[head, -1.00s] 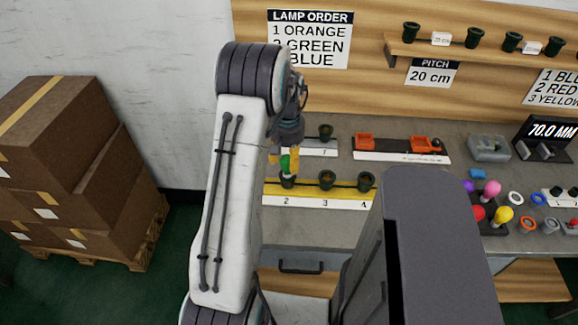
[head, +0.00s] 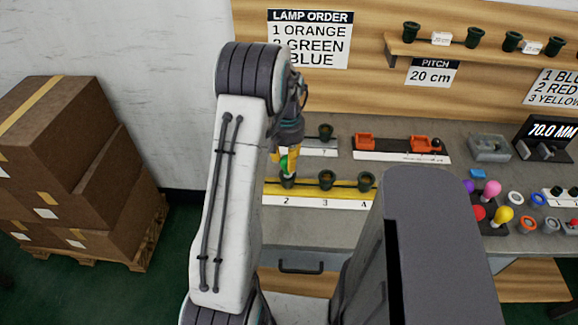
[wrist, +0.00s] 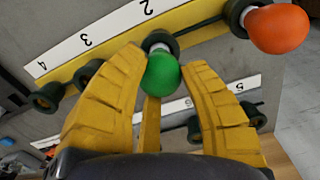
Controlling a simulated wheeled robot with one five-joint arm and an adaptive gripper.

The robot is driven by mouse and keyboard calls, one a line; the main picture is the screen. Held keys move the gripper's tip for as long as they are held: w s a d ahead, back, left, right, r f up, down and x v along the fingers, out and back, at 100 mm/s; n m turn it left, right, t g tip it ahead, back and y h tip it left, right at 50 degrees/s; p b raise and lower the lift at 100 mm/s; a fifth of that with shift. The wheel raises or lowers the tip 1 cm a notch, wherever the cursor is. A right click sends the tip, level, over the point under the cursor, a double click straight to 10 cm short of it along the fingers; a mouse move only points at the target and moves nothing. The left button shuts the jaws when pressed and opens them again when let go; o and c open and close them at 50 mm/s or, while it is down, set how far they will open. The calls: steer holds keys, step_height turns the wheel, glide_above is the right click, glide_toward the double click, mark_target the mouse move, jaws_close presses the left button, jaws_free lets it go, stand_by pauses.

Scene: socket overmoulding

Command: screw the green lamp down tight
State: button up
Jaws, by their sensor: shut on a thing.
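The green lamp (wrist: 162,75) stands with its white neck in the dark green socket (wrist: 160,42) by the number 2, on the yellow strip. It shows in the head view as a small green spot (head: 284,166) above that socket. My gripper (wrist: 160,62) has its yellow fingers around the green bulb and is shut on it. In the head view my gripper (head: 286,163) points down over the strip. How deep the lamp sits in the socket is hard to tell.
An orange lamp (wrist: 278,28) stands in the socket beside the green one. Empty sockets 3 (head: 327,180) and 4 (head: 365,181) are on the other side. Another strip with sockets (head: 326,133) lies behind. Loose lamps (head: 502,213) and rings are at the right.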

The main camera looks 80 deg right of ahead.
steer(key=m, duration=0.3)
stand_by(0.5)
steer(key=shift+m, duration=2.3)
steer(key=m, duration=0.3)
steer(key=shift+f, duration=0.1)
steer(key=shift+m, duration=0.8)
